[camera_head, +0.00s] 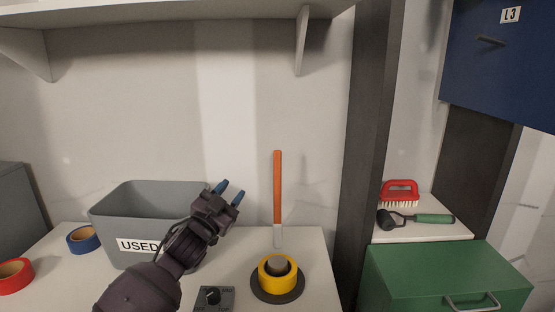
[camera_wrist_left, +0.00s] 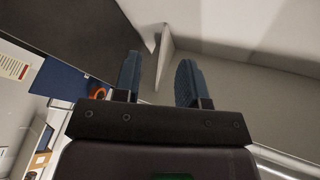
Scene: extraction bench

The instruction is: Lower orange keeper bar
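The orange keeper bar (camera_head: 277,185) stands upright in the head view, right of centre, against the pale wall. Its lower end is light grey and meets the bench just behind a yellow ring. My left gripper (camera_head: 229,192) is left of the bar and apart from it, above the right rim of the grey bin. Its two blue fingers are spread with nothing between them. They also show open and empty in the left wrist view (camera_wrist_left: 159,75). My right gripper is in neither view.
The grey "USED" bin (camera_head: 129,222) stands on the bench at left. The yellow ring (camera_head: 265,284) sits on a dark disc, with a dial box (camera_head: 221,302) beside it. A dark post (camera_head: 367,160) rises right of the bar. A shelf (camera_head: 150,18) hangs above.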

